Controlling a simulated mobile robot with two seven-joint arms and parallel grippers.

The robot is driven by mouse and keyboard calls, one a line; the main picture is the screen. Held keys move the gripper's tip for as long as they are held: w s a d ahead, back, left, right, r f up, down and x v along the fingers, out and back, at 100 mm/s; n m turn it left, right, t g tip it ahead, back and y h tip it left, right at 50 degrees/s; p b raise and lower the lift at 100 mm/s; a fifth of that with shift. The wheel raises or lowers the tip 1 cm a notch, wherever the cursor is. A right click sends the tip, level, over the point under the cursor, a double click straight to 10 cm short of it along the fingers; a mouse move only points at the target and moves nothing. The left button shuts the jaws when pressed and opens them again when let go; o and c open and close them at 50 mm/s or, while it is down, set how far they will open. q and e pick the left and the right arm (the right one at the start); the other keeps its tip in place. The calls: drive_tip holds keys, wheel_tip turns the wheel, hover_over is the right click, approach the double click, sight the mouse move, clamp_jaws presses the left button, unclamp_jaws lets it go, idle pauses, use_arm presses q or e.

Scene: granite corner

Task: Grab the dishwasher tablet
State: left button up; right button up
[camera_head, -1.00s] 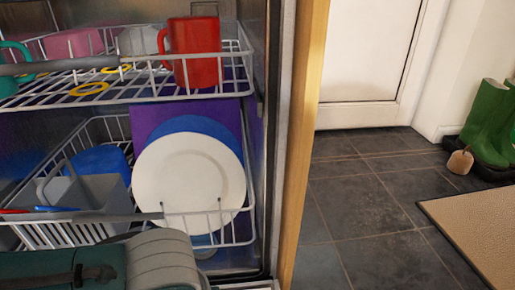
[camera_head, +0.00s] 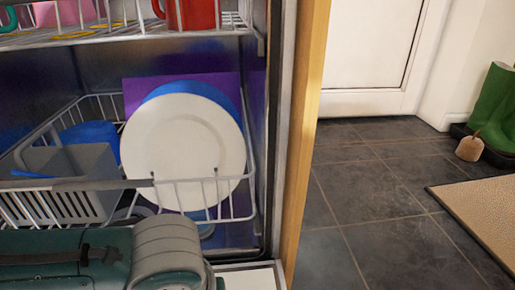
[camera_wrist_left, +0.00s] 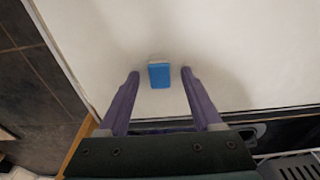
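The dishwasher tablet (camera_wrist_left: 159,76) is a small blue block with a pale strip along its far edge. It lies on a flat white surface (camera_wrist_left: 250,45) in the left wrist view. My left gripper (camera_wrist_left: 160,73) is open, with one purple finger on each side of the tablet in the picture. Gaps show between the tablet and both fingertips. I cannot tell how high the fingers are above the surface. The tablet is not visible in the head view, where only my left arm shows at the bottom left. My right gripper is in neither view.
The open dishwasher holds a lower rack (camera_head: 232,206) with a white plate (camera_head: 184,152) and a grey cutlery basket (camera_head: 78,172). A red mug (camera_head: 195,14) stands on the upper rack. A wooden panel (camera_head: 303,130) borders it.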

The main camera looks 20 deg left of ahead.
use_arm(q)
clamp_jaws()
idle(0.3)
idle(0.3)
